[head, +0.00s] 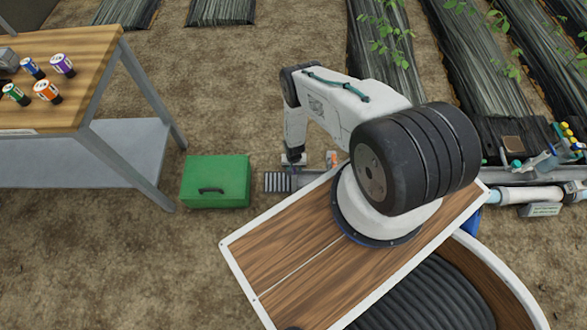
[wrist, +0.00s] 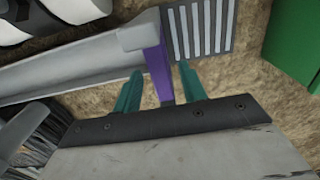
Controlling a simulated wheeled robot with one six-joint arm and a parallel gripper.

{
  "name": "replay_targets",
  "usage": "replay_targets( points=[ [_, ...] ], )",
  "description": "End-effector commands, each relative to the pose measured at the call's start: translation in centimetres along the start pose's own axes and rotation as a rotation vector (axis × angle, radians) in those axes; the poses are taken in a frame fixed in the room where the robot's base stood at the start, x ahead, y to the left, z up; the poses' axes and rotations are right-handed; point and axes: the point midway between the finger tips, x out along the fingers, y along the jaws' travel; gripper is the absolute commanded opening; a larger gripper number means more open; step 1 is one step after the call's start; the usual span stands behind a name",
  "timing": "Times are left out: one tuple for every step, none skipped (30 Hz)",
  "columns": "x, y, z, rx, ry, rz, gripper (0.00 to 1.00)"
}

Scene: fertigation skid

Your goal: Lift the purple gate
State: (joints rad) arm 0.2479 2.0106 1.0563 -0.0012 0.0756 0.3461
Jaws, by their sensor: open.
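The purple gate (wrist: 159,75) shows in the wrist view as a narrow upright purple strip at a grey channel (wrist: 75,68), under a grey end piece (wrist: 139,32). My gripper (wrist: 158,69) is open, with one teal finger on each side of the purple strip in the picture. A gap shows between the strip and each finger, and I cannot tell how far they are apart in depth. The strip's lower end is hidden behind my gripper's body. In the head view I cannot make out the gate or my fingers behind my arm.
A slatted grate (head: 277,182) lies beside the channel, with a green box (head: 216,181) to its left. A wooden-topped table (head: 70,45) with several coloured cans stands at the left. Pipes and valves (head: 530,194) lie at the right. Bare soil lies between.

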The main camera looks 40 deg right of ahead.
Motion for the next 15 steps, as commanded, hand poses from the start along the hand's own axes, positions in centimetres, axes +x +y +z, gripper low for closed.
replay_targets(
  points=[
    [0.06,-0.01,-0.02,0.000,0.000,0.000,0.42],
    [0.07,-0.01,-0.03,0.000,0.000,0.000,0.42],
    [0.06,-0.01,-0.04,0.000,0.001,0.000,0.42],
    [0.05,-0.02,-0.05,0.000,0.001,0.000,0.42],
    [0.04,-0.01,-0.05,0.000,0.001,0.000,0.42],
    [0.04,-0.01,-0.05,0.000,0.001,0.000,0.42],
    [0.04,-0.01,-0.05,0.000,0.001,0.000,0.42],
    [0.03,-0.01,-0.05,0.000,0.001,0.000,0.33],
    [0.03,-0.01,-0.05,0.000,0.001,0.000,0.22],
    [0.03,-0.01,-0.05,0.000,0.001,0.000,0.14],
    [0.03,-0.01,-0.05,0.000,0.001,0.000,0.06],
    [0.03,-0.02,-0.05,0.000,0.001,0.000,0.00],
    [0.02,-0.02,-0.05,0.000,0.001,0.000,0.00],
    [0.02,-0.02,-0.06,0.000,0.001,0.000,0.00],
    [0.00,-0.03,-0.07,0.000,0.001,0.000,0.00]
  ],
)
